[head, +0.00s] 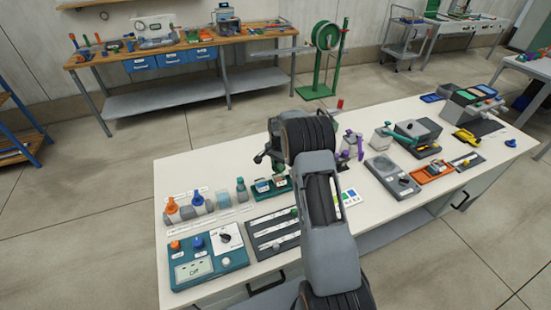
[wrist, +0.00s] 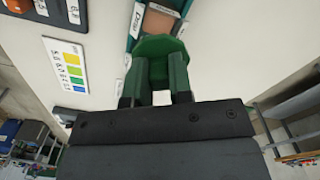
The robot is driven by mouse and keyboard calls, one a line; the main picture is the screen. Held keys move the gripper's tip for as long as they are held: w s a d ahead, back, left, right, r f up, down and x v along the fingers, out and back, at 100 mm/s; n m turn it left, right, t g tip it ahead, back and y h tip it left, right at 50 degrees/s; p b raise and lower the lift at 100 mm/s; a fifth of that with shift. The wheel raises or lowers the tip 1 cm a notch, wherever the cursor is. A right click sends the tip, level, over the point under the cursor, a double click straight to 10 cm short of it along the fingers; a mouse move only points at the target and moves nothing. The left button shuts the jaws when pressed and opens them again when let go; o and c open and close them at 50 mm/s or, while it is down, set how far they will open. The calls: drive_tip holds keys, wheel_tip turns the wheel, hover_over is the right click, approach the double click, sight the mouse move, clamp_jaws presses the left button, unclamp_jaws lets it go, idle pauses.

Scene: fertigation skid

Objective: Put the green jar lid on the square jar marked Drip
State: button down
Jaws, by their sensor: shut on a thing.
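In the wrist view, my gripper (wrist: 156,80) is shut on the green jar lid (wrist: 158,46), which sits between its fingertips. Just beyond the lid is an open square jar (wrist: 160,20) with a brownish inside, and a label reading Drip beside it. The lid covers the jar's near part in this view. I cannot tell whether lid and jar touch. In the head view, small jars stand in a teal holder (head: 262,196) left of my arm.
A white card with coloured squares (wrist: 68,66) lies beside the holder. On the white bench (head: 180,165) are orange- and blue-topped bottles (head: 196,202), a teal control panel (head: 207,258), a dark slider panel (head: 275,232) and a grey device (head: 392,178) to the right.

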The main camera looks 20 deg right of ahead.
drive_tip(key=shift+d+f+b, duration=0.1)
drive_tip(key=shift+f+b, duration=0.25)
drive_tip(key=shift+f, duration=0.25)
drive_tip(key=shift+f+b, duration=1.3)
drive_tip(key=shift+f, duration=0.65)
drive_tip(key=c, duration=0.9)
unclamp_jaws()
drive_tip(key=shift+c, duration=0.2)
drive_tip(key=shift+r, duration=0.15)
drive_tip(key=shift+r+p, duration=1.7)
drive_tip(key=shift+r, duration=1.75)
